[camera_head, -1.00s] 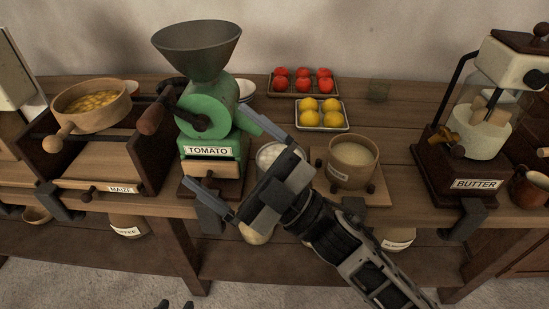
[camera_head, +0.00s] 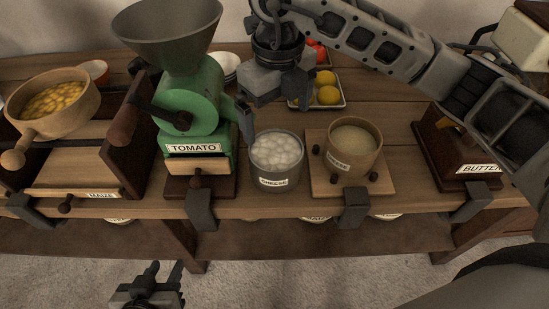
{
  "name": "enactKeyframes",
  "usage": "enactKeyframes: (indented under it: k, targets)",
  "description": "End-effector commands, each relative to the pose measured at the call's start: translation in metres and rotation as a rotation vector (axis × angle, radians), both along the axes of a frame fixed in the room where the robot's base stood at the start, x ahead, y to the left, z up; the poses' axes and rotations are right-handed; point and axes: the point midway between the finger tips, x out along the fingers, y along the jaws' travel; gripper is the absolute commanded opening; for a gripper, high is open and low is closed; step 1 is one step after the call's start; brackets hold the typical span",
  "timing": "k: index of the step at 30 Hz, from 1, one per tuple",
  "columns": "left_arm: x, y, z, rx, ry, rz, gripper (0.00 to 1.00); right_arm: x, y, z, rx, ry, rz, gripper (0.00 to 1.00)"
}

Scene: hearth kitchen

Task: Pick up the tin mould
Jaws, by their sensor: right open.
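The tin mould looks to be the grey round tin (camera_head: 264,176) full of white curds, with a label that seems to read CHEESE. It stands upright on the worktop (camera_head: 270,207), between the green tomato mill and a wooden tub. My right gripper (camera_head: 268,103) is above and behind the tin, pointing down, open and empty. My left gripper (camera_head: 166,274) is low at the bottom left, in front of the bench over the floor, open and empty.
The green tomato mill (camera_head: 190,100) stands close on the left. A wooden tub (camera_head: 362,150) sits on a knobbed board (camera_head: 384,182) close on the right. A tray of lemons (camera_head: 338,103) is behind. A pan (camera_head: 50,105) and the butter machine (camera_head: 440,165) stand farther out.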

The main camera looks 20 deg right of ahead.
Motion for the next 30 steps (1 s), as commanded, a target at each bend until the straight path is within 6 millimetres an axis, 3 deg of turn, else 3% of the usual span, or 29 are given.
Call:
enactKeyframes:
  k: [3, 9, 17, 25, 30]
  targets:
    - [0.000, 0.000, 0.002, 0.003, 0.000, -0.002, 0.36, -0.001, 0.000, -0.028, 0.001, 0.006, 0.000, 1.00]
    - [-0.001, 0.000, 0.004, 0.006, 0.000, -0.003, 0.36, -0.001, 0.000, -0.064, 0.003, 0.005, 0.001, 1.00]
    - [-0.001, 0.001, 0.005, 0.009, 0.002, -0.004, 0.36, -0.001, 0.001, -0.083, 0.004, 0.003, 0.001, 1.00]
    - [-0.002, 0.002, 0.008, 0.020, 0.006, -0.006, 0.36, 0.000, 0.003, -0.122, 0.005, 0.003, 0.002, 1.00]
    - [-0.002, 0.002, 0.006, 0.023, 0.009, -0.006, 0.36, 0.000, 0.003, -0.131, 0.006, 0.001, 0.003, 1.00]
